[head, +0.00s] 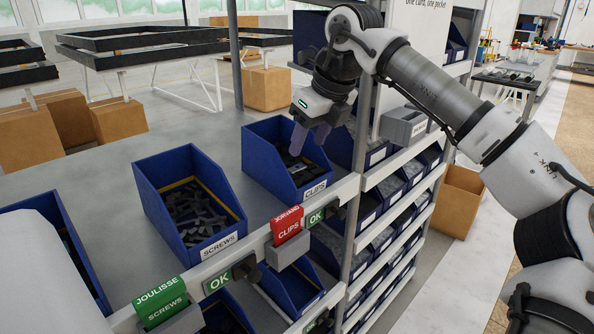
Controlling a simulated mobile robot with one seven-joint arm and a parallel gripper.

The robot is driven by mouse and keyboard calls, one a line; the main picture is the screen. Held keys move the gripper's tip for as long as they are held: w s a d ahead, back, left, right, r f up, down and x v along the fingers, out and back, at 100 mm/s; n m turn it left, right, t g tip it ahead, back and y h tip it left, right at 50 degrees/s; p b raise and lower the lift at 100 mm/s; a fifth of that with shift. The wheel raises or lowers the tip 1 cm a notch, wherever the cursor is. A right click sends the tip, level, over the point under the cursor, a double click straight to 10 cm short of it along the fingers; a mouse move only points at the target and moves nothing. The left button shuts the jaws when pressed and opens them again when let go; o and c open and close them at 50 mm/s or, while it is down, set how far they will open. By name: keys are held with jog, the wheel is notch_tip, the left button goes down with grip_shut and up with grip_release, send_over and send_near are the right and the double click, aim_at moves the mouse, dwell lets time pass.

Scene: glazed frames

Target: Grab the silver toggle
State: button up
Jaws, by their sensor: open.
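I cannot make out a silver toggle in the head view; none of the small parts stands out clearly as one. My gripper (309,138) points down over the blue bin labelled CLIPS (262,160), its fingers open and their tips at or inside the bin's opening. Dark small parts lie in that bin, partly hidden by the gripper. I cannot tell whether the fingers touch any of them. Nothing shows clearly between the fingers.
Left of it stands a blue bin labelled SCREWS (157,206) with dark parts. A rail in front carries a red CLIPS card (287,225), a green SCREWS card (160,301) and OK labels. Stacked bins fill the shelf rack (372,180) to the right. Grey counter lies bare behind.

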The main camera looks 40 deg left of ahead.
aim_at(297, 167)
jog(key=shift+p+x, duration=0.4)
jog(key=shift+x, duration=2.9)
jog(key=shift+a, duration=0.1)
jog(key=c, duration=0.7)
jog(key=shift+r, duration=0.1)
jog(key=shift+c, duration=0.2)
